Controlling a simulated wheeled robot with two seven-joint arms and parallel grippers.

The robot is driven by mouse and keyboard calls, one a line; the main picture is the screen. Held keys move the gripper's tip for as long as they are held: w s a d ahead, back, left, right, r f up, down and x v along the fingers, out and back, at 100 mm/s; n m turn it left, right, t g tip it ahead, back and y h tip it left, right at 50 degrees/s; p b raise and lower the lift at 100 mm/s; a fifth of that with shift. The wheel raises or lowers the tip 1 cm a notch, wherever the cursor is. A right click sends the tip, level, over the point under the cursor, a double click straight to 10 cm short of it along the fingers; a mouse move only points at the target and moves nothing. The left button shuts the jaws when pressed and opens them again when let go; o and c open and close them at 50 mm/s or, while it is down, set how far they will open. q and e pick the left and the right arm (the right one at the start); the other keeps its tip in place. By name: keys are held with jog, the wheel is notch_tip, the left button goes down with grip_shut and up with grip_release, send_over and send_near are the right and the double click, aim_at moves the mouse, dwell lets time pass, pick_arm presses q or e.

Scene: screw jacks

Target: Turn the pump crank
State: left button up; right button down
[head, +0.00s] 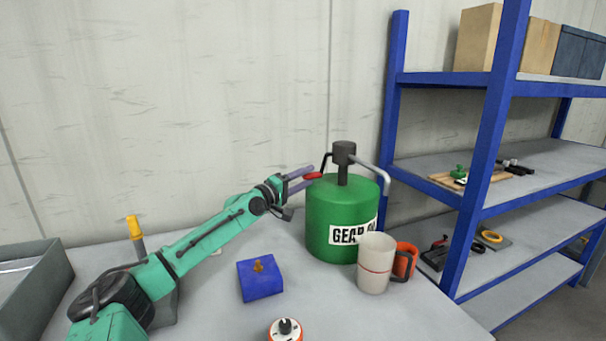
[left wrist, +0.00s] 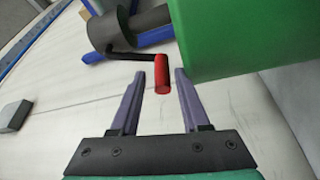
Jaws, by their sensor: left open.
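The green pump drum (head: 331,215) stands on the table with a partly hidden "GEAR" label. A dark pump head (head: 344,152) tops it, with a grey spout bending down to the right. The crank's red handle (head: 313,176) sticks out to the left of the head; it also shows in the left wrist view (left wrist: 162,80) at the end of a black crank arm (left wrist: 133,56). My left gripper (head: 306,179) is open at the handle. In the left wrist view its two purple fingers (left wrist: 156,84) point at the handle, whose lower end lies between the tips, apart from both. My right gripper is not in view.
A white cup (head: 375,263) and an orange object (head: 405,262) stand right in front of the drum. A blue block (head: 260,279) and an orange-and-white round item (head: 286,330) lie nearer. A grey bin (head: 38,290) is at left, blue shelving (head: 480,180) at right.

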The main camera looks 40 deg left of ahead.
pick_arm(q)
jog(key=shift+f, duration=0.3)
